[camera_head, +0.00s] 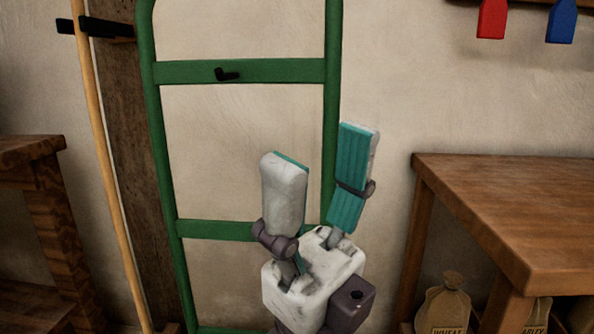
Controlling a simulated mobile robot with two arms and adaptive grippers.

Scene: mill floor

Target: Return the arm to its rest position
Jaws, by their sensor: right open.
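My right gripper (325,180) rises from the bottom centre with its two fingers pointing up. The fingers have pale outer shells and teal pads. They stand apart with nothing between them. The gripper is in front of a green metal frame (240,72) that stands against the wall, and it hides part of the frame's right upright. I cannot tell from this view whether it touches the frame. My left gripper is not in view.
A wooden table (510,205) stands at the right, with sacks (443,305) under it. Another wooden table (45,200) is at the left. A long wooden pole (103,165) leans near a dark post. Red (491,18) and blue (562,20) items hang top right.

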